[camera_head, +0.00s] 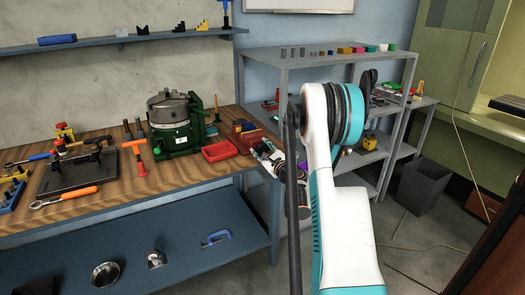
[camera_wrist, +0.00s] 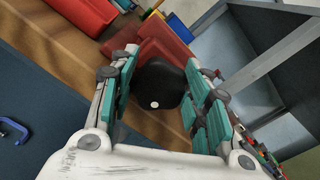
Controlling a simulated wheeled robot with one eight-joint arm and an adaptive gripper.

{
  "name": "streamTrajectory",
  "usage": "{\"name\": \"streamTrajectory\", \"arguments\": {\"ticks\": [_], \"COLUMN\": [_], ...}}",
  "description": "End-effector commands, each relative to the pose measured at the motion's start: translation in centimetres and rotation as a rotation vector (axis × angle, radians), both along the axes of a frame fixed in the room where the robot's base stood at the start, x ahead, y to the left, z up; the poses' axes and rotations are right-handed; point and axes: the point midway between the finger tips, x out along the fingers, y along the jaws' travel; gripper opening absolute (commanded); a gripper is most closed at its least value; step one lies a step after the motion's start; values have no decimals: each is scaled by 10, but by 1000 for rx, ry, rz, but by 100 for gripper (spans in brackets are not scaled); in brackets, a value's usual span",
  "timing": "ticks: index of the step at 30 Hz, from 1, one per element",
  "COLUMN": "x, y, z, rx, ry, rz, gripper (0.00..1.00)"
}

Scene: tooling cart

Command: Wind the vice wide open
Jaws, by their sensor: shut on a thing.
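The vice (camera_wrist: 160,42) is a red body at the right end of the wooden bench. In the wrist view a black rounded knob (camera_wrist: 160,88) with a white dot stands in front of it, apparently the vice's handle. My gripper (camera_wrist: 165,76) has its green-padded fingers on either side of this knob and is shut on it. In the head view the vice (camera_head: 247,140) shows as a small red shape just left of my gripper (camera_head: 264,152). My arm and gripper hide the knob there, and the jaw gap cannot be made out.
A red tray (camera_head: 220,151) lies left of the vice, with a green machine (camera_head: 178,125) beyond it. Small blue and yellow pieces (camera_wrist: 176,24) sit behind the vice. A grey shelf unit (camera_head: 330,60) stands to the right. The lower blue shelf (camera_head: 190,262) is below the bench.

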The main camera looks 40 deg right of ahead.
Motion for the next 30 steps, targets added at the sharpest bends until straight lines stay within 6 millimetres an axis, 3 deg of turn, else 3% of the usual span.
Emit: {"name": "streamTrajectory", "arguments": {"ticks": [13,14,16,30], "x": [0,0,0,0], "y": [0,0,0,0], "z": [0,0,0,0], "rx": [-10,-10,-10,32], "ry": [2,2,2,-8], "rz": [0,0,0,0], "gripper": [20,50,64,64]}}
